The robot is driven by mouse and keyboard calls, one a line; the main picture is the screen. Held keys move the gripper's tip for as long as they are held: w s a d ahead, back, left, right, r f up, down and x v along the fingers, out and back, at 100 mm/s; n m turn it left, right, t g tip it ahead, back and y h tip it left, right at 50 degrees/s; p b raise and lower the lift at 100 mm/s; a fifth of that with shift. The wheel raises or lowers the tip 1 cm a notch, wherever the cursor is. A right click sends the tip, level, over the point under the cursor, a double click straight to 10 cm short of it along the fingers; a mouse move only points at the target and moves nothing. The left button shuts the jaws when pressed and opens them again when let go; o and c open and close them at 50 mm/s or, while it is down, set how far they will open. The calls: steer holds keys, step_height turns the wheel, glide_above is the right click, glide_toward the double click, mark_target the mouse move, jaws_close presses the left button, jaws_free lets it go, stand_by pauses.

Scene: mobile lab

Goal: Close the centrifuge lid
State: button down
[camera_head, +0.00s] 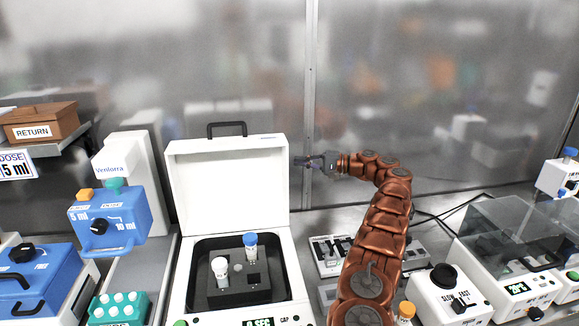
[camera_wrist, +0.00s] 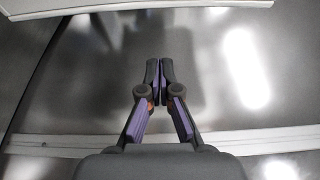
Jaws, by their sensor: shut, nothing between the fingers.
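The white centrifuge (camera_head: 187,309) stands in the middle of the head view. Its lid (camera_head: 228,188) is raised upright at the back, with a black handle (camera_head: 227,129) on its top edge. In the dark chamber sits a black rotor block holding a blue-capped tube (camera_head: 250,246) and a white-capped tube (camera_head: 220,271). My gripper (camera_head: 298,161) is shut and empty, just right of the raised lid near its upper part.
A blue dispenser (camera_head: 108,217) and a teal rack (camera_head: 119,308) stand to the left. A knob device (camera_head: 446,295) and a clear-covered machine (camera_head: 515,255) stand to the right. A metal wall is behind. My arm rises right of the centrifuge.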

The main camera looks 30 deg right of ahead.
steer(key=a, duration=0.1)
steer(key=a+p, duration=0.1)
steer(key=a, duration=0.1)
steer(key=a+p, duration=0.1)
steer(key=a, duration=0.1)
steer(key=shift+s+a, duration=0.1)
steer(key=shift+s, duration=0.15)
stand_by(0.5)
steer(key=shift+s+a+b, duration=0.15)
steer(key=shift+b, duration=0.55)
